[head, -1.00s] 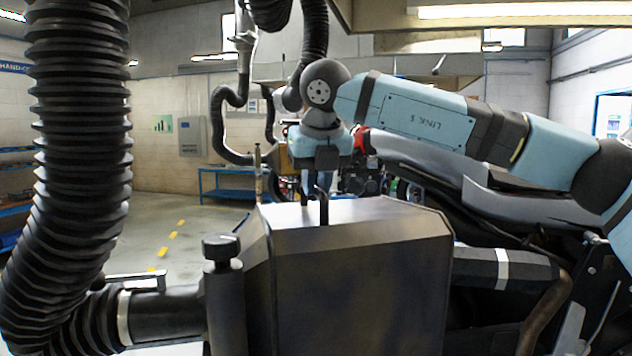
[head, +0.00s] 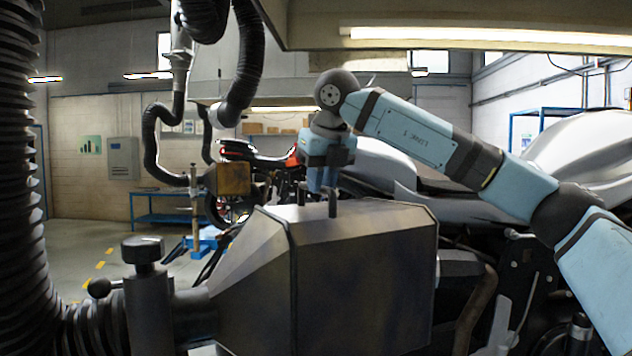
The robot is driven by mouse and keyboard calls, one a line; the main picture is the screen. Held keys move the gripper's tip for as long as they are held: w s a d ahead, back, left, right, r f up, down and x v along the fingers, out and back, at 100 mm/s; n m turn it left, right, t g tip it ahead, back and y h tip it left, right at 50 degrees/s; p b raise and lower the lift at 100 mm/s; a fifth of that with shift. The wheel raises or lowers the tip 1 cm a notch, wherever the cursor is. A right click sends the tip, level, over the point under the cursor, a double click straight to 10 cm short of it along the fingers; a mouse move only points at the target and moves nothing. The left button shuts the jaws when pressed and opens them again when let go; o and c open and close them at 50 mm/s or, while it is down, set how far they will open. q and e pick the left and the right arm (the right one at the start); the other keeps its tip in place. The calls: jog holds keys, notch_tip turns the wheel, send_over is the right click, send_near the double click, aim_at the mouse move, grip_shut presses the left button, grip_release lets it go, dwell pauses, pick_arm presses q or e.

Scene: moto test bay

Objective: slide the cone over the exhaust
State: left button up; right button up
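The cone (head: 360,275) is a large dark-grey metal hood with slanted faces in the middle of the head view. Its left end joins the black ribbed hose (head: 22,200). The exhaust (head: 457,280) is a dark pipe of the motorcycle at the cone's right edge. The cone hides its end, so I cannot tell how far it is inside or behind the cone. My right gripper (head: 317,202) points down at the cone's top. Its two dark fingers stand apart with nothing visible between them. I cannot tell whether they touch the cone. My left gripper is out of view.
A black post with a knob (head: 143,250) stands at the cone's left end. The motorcycle (head: 580,150) fills the right side. Another hose (head: 245,70) hangs above, and an overhead lamp housing (head: 450,30) spans the top. Open floor (head: 110,235) lies at left.

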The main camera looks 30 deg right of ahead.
jog(key=o, duration=0.4)
jog(key=shift+d+r, duration=0.1)
jog(key=shift+d, duration=0.1)
jog(key=shift+c, duration=0.2)
jog(key=shift+d, duration=0.2)
jog(key=shift+s+a+r, duration=0.15)
jog(key=shift+a+r, duration=0.1)
jog(key=shift+r, duration=0.1)
jog(key=b+v, duration=0.1)
jog(key=v, duration=1.2)
jog(key=shift+d+b, duration=0.2)
jog(key=shift+b, duration=0.2)
jog(key=shift+f, duration=0.1)
